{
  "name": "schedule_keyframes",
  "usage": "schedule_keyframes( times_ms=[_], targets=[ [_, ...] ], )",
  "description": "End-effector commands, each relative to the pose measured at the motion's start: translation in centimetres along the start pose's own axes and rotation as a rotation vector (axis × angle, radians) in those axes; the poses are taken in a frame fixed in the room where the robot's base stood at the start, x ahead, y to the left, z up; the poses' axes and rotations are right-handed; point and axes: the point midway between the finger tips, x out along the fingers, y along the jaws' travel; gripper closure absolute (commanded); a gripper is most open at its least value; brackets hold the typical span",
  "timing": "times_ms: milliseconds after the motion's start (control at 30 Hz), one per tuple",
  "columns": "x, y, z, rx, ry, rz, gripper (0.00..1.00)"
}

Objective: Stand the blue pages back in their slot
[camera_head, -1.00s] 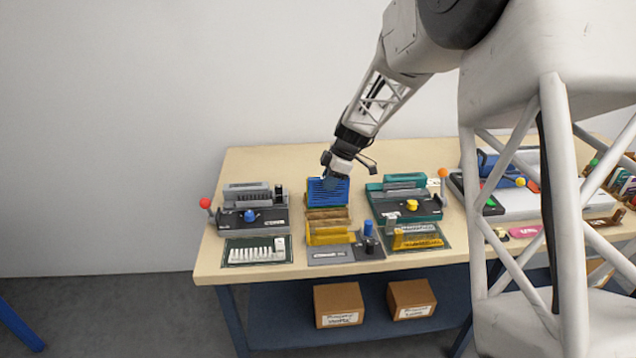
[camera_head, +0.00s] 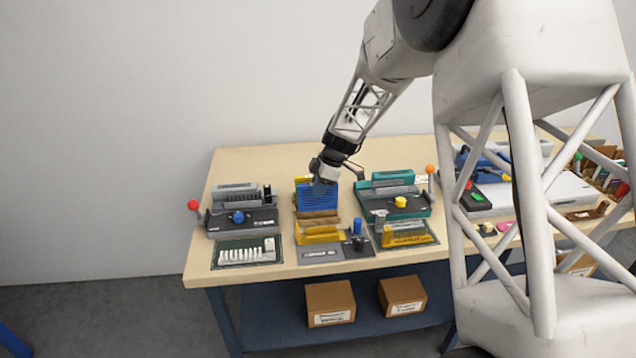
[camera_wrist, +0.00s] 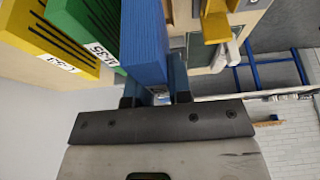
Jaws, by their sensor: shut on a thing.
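The blue pages (camera_head: 317,198) are a thick blue block, upright in the holder at the middle of the bench in the head view. My gripper (camera_head: 324,180) is over their top edge and is shut on them. In the wrist view the blue block (camera_wrist: 143,42) is at the fingers of my gripper (camera_wrist: 155,90). A green block (camera_wrist: 92,28) marked with a label stands right beside it, and a yellow block (camera_wrist: 45,40) with a label lies beyond. The lower edge of the blue pages and their slot are hidden in both views.
Brown dividers (camera_head: 319,217) and a yellow front piece (camera_head: 317,236) stand before the blue pages. A grey machine with a red knob (camera_head: 194,205) is to the left, and a teal machine (camera_head: 393,200) close on the right. A blue knob post (camera_head: 358,228) stands near the front.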

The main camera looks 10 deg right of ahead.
Motion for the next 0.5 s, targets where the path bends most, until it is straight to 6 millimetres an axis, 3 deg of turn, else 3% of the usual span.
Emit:
schedule_keyframes(
  times_ms=[500],
  targets=[
    [2.8, 0.0, 1.1, 0.000, 0.000, 0.000, 1.00]
  ],
)
